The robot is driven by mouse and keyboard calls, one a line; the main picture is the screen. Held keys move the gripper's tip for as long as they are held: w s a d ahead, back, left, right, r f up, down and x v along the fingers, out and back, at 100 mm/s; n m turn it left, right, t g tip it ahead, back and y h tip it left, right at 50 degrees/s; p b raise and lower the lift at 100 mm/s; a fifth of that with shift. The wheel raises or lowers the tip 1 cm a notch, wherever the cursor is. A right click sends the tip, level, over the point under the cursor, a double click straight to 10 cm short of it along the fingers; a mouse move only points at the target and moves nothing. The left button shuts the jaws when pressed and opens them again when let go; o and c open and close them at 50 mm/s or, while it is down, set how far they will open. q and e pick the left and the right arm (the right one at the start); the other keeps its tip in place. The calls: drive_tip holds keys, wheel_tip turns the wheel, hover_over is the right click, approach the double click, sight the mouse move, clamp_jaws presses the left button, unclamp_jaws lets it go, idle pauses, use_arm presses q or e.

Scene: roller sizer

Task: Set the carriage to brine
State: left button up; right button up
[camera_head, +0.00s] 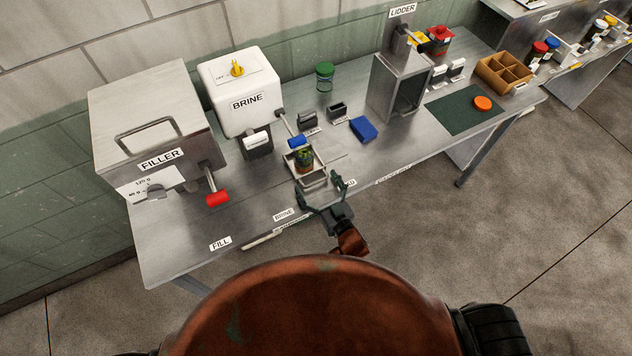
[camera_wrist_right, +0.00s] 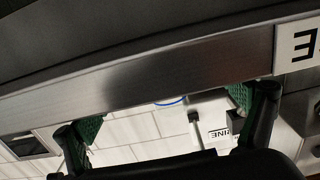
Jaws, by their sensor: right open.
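The carriage (camera_head: 290,166) is a small metal tray on the bench, with a front handle (camera_head: 315,180). In the right wrist view the open fingers (camera_wrist_right: 164,112) are apart below a metal band with a partly cut-off label (camera_wrist_right: 298,44). My left gripper is not in view.
The FILLER box (camera_head: 150,135) with a red-ended lever (camera_head: 217,198) stands left. A blue-ended lever (camera_head: 297,141) is just behind the jar. A blue block (camera_head: 363,129), the LIDDER press (camera_head: 398,85) and a green mat (camera_head: 455,112) lie right.

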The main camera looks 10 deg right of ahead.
drive_tip(key=v, duration=1.2)
